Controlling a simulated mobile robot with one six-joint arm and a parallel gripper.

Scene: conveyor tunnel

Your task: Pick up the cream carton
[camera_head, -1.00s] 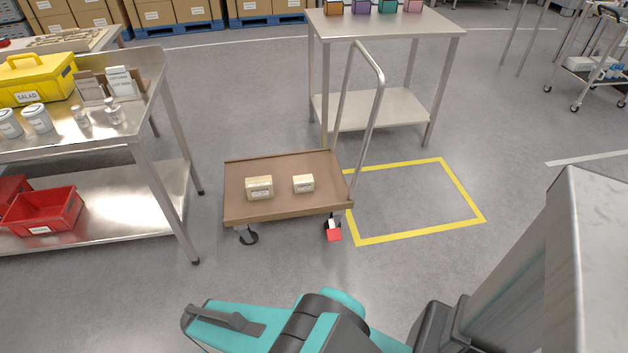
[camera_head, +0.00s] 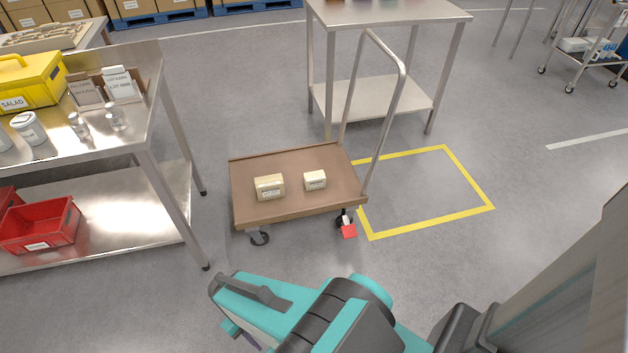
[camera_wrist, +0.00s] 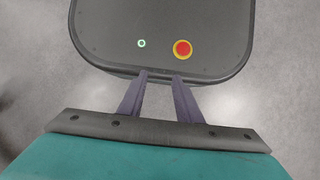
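Two small cream cartons with pale labels sit upright on the brown deck of a trolley (camera_head: 310,202) in the head view. The larger carton (camera_head: 269,187) is on the left, and the smaller carton (camera_head: 315,180) is to its right with a gap between them. The label text is too small to read. My gripper (camera_wrist: 160,75) shows two dark fingers in the wrist view, apart with nothing between them. It is over my own base, away from the trolley. In the head view my arm is in front of the trolley, and the fingertips are not clearly visible.
A steel table (camera_head: 150,110) with a yellow bin (camera_head: 30,85), jars and cards stands left, a red crate (camera_head: 40,226) on its lower shelf. Another steel table (camera_head: 395,12) stands behind the trolley's upright handle (camera_head: 390,100). Floor inside the yellow outline (camera_head: 425,195) is clear.

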